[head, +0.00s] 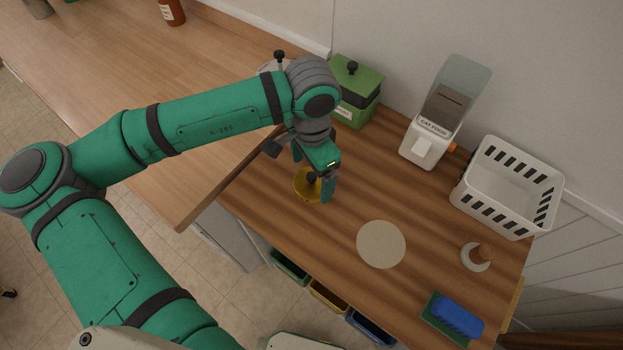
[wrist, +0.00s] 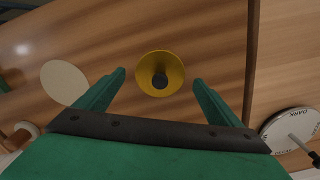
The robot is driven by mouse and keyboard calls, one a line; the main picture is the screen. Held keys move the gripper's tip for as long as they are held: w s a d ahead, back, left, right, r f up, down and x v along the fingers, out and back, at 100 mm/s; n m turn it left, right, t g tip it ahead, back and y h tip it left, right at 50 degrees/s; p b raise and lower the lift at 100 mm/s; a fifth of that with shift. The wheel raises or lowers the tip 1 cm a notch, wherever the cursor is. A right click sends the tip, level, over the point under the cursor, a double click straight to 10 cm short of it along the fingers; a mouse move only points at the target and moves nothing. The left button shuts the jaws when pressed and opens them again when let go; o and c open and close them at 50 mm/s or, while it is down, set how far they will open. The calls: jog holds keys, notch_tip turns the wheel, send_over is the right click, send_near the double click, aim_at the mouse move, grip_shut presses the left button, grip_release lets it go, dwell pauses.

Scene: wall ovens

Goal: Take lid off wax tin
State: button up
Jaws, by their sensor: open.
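The wax tin shows in the wrist view as a white round top (wrist: 280,133) with dark lettering that seems to read WAX. A black knob on a thin stem (wrist: 308,151) stands on it, cut by the right edge. In the head view only part of the tin (head: 266,67) and its knob (head: 279,55) show behind my arm. My gripper (head: 315,183) is open and empty, away from the tin. Its fingertips (wrist: 159,78) lie either side of a yellow conical piece with a dark centre (wrist: 146,74); contact cannot be told.
A green box (head: 357,95) stands beside the tin, against the wall. A cat food dispenser (head: 430,140), white basket (head: 505,200), pale disc (head: 381,245), small white ring-like item (head: 473,258) and blue brush (head: 458,316) occupy the counter. Bare wood lies around the disc.

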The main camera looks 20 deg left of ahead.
jog(key=shift+f, duration=0.7)
jog(key=c, duration=1.1)
jog(key=shift+r, duration=0.1)
jog(key=shift+w+r, duration=0.1)
jog(key=shift+r, duration=0.45)
jog(key=s+d+r, duration=0.7)
jog(key=s+r, duration=0.4)
jog(key=s, duration=0.1)
jog(key=shift+d+r, duration=0.35)
jog(key=shift+r, duration=0.05)
